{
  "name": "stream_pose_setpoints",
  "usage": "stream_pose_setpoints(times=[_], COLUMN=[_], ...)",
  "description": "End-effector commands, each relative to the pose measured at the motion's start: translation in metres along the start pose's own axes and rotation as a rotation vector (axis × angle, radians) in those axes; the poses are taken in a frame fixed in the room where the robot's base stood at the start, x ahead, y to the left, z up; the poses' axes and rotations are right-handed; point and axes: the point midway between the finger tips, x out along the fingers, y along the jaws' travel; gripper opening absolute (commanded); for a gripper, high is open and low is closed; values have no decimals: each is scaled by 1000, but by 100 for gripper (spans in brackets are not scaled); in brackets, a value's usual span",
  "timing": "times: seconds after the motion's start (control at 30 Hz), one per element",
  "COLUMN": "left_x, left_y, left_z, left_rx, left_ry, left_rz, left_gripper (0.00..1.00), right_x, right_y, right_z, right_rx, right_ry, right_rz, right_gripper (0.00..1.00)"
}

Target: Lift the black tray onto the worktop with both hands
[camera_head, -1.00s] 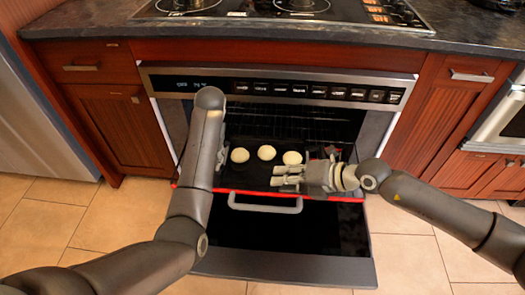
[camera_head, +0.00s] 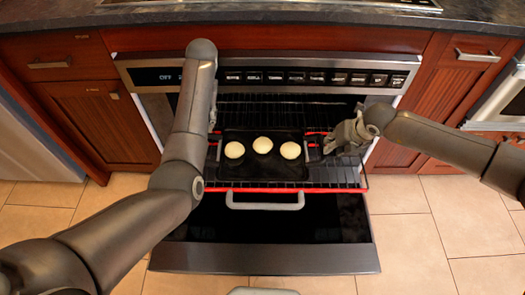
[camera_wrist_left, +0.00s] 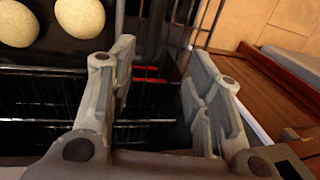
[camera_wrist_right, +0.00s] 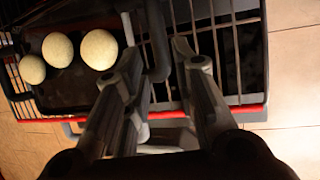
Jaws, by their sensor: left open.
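The black tray (camera_head: 262,170) holds three round pale buns (camera_head: 263,145) and sits on the wire oven rack. It also shows in the left wrist view (camera_wrist_left: 45,50) and the right wrist view (camera_wrist_right: 60,92). My left gripper (camera_wrist_left: 158,55) is open beside the tray's left end, with rack wires between and beyond its fingers; my arm mostly hides it in the head view. My right gripper (camera_head: 330,143) is at the tray's right end. In the right wrist view its fingers (camera_wrist_right: 157,40) are apart, with a dark curved handle (camera_wrist_right: 157,60) between them or just beyond; contact is unclear.
The oven door (camera_head: 270,258) is folded down in front, with a grey handle (camera_head: 265,205). The red-edged rack (camera_head: 340,178) is pulled out. The dark worktop (camera_head: 270,18) lies above the oven controls; its visible front strip is clear.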

Motion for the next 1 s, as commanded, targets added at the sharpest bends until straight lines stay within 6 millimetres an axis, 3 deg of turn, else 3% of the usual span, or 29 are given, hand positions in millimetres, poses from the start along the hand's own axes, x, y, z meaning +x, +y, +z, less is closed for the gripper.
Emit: stream_pose_setpoints(times=[0.53,0.77,1.0], left_x=[105,124,128], left_y=[10,10,10], left_z=[1,0,0], left_rx=[-1,-2,-2], left_ry=[-3,-1,0], left_rz=[1,0,0], left_gripper=[45,45,45], right_x=[74,88,90], right_y=[0,0,0], right_z=[-1,0,0], right_rx=[0,0,-1], right_ry=[1,0,0], right_rz=[0,0,1], right_gripper=[26,26,26])
